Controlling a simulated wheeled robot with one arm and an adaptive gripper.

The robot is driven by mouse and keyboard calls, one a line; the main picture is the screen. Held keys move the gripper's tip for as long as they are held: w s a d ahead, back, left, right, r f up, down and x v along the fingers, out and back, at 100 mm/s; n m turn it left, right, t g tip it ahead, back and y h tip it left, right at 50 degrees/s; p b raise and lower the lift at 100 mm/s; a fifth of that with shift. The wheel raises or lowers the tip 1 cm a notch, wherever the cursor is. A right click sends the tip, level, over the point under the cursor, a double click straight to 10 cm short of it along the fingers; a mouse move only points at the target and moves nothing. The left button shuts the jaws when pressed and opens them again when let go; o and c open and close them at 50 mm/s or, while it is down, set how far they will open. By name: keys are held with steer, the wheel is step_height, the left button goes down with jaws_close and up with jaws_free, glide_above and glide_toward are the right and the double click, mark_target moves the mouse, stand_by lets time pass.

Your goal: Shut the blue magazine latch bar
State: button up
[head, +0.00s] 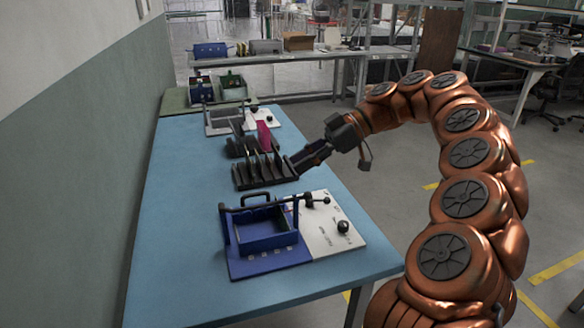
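The blue magazine (264,262) is an open-topped box on a blue base plate at the front of the table. A white panel with black knobs (330,232) adjoins its right side. A dark latch bar (252,208) with a raised handle runs across the back top of the blue magazine, toward a knob at the right. I cannot tell whether it is latched. My gripper (294,168) is behind and above the magazine, apart from it, beside the right end of a black slotted rack. Its fingertips are small and dark, so their opening is unclear.
The black slotted rack (262,175) holds upright plates, with a magenta piece (264,137) behind it. A grey magazine (222,124) and a green one (231,88) stand farther back. The blue table (180,220) is clear along its left side.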

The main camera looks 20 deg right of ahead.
steer(key=shift+v, duration=1.05)
steer(key=shift+d, duration=0.1)
steer(key=s+a+f+m+g+h, duration=0.1)
steer(key=s+a+f+m+h, duration=0.2)
steer(key=s+a, duration=0.4)
steer(key=s+a+f+m+g+h, duration=0.25)
steer(key=s+a, duration=0.25)
steer(key=s, duration=0.4)
steer(key=s+d+f+m+h, duration=0.3)
steer(key=s+d+f+m, duration=0.15)
steer(key=s+f, duration=0.35)
steer(key=s+d+f+m+h, duration=0.4)
steer(key=s+f+m, duration=0.15)
steer(key=s, duration=0.45)
step_height(320, 180, up, 21)
steer(key=t+p, duration=0.1)
steer(key=p, duration=1.8)
steer(key=shift+s+p, duration=0.4)
steer(key=shift+s, duration=0.05)
steer(key=shift+d+t+y, duration=0.1)
steer(key=shift+t+y, duration=0.15)
